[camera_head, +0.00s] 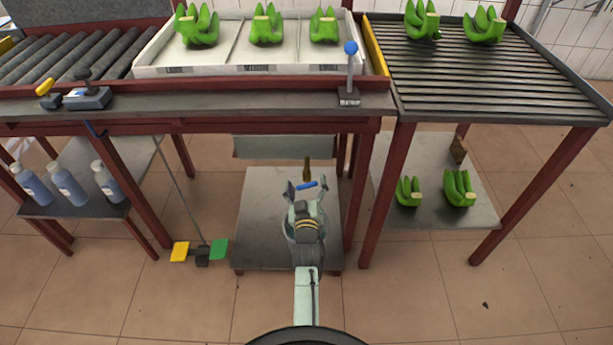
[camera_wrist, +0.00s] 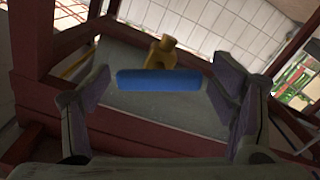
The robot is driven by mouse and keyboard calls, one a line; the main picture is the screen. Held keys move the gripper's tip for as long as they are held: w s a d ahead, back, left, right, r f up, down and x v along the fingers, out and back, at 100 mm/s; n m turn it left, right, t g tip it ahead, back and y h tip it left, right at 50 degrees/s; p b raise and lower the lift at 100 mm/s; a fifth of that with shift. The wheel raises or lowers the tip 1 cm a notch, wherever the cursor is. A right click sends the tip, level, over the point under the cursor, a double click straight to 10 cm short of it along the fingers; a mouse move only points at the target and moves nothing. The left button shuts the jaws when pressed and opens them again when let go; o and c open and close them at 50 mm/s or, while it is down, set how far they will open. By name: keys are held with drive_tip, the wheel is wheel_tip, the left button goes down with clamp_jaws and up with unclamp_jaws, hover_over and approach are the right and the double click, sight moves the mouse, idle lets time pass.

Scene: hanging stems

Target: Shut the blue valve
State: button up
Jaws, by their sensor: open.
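The blue valve is a blue bar handle on a brass body. In the wrist view the blue handle (camera_wrist: 158,81) lies crosswise between my open fingers, with the brass body (camera_wrist: 162,52) just behind it. In the head view the blue handle (camera_head: 312,185) shows just beyond my gripper (camera_head: 306,188), under the bench, with the brass part (camera_head: 307,165) above it. My gripper (camera_wrist: 160,100) is open, one finger at each end of the handle. I cannot tell whether either finger touches it.
A grey lower shelf (camera_head: 262,225) lies beneath my arm, with a red table leg (camera_head: 365,195) close at right. A lever with a blue knob (camera_head: 350,48) stands on the bench above. Yellow (camera_head: 180,251) and green (camera_head: 219,249) pedals sit on the floor at left.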

drive_tip(key=c, duration=1.2)
drive_tip(key=shift+o, duration=0.2)
drive_tip(key=shift+d+m+b, duration=0.1)
drive_tip(key=shift+m+b, duration=0.3)
drive_tip(key=shift+m, duration=0.7)
drive_tip(key=shift+r+m, duration=0.1)
drive_tip(key=shift+m, duration=1.3)
drive_tip(key=o, duration=1.2)
drive_tip(key=shift+c, duration=0.2)
drive_tip(key=shift+s, duration=0.1)
